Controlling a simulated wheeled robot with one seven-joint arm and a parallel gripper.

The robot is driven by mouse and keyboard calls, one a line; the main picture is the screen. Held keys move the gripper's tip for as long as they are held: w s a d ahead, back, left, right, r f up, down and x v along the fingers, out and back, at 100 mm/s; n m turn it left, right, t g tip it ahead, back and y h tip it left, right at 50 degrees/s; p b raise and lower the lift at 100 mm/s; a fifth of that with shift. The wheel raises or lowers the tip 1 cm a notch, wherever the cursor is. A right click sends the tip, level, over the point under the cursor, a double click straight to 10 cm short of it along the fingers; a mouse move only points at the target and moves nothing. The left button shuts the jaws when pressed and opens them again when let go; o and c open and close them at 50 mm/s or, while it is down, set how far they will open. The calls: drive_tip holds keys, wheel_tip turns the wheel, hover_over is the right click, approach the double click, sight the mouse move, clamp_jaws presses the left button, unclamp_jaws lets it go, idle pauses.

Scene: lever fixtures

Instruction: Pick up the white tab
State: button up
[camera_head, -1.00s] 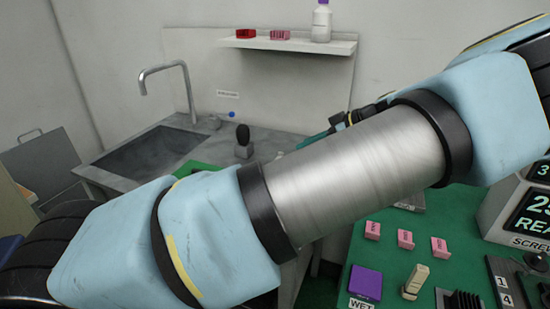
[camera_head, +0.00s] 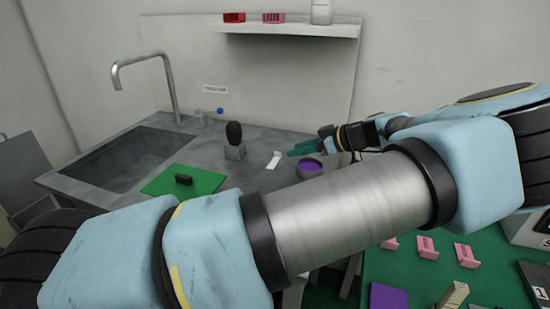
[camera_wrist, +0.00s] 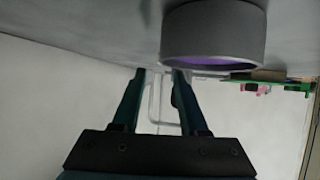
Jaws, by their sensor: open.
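The white tab (camera_head: 274,160) is a small pale strip on the grey counter in the head view, between the black-topped post and my gripper. My gripper (camera_head: 292,150) has teal fingers and points left toward the tab, just right of it. In the wrist view the fingers of my gripper (camera_wrist: 159,72) are apart, with nothing held between them. I cannot make out the tab in the wrist view.
A grey cup with purple inside (camera_head: 310,167) stands close to my fingers; this cup (camera_wrist: 213,38) also looms in the wrist view. A post with a black knob (camera_head: 235,142), a sink (camera_head: 125,158) and a green mat (camera_head: 183,180) lie left. A shelf (camera_head: 285,29) hangs above.

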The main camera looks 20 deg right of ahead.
sight(286, 159)
drive_tip(key=p+x, duration=0.2)
drive_tip(key=x, duration=0.2)
drive_tip(key=shift+w, duration=0.25)
drive_tip(key=shift+w+a+f, duration=0.2)
clamp_jaws()
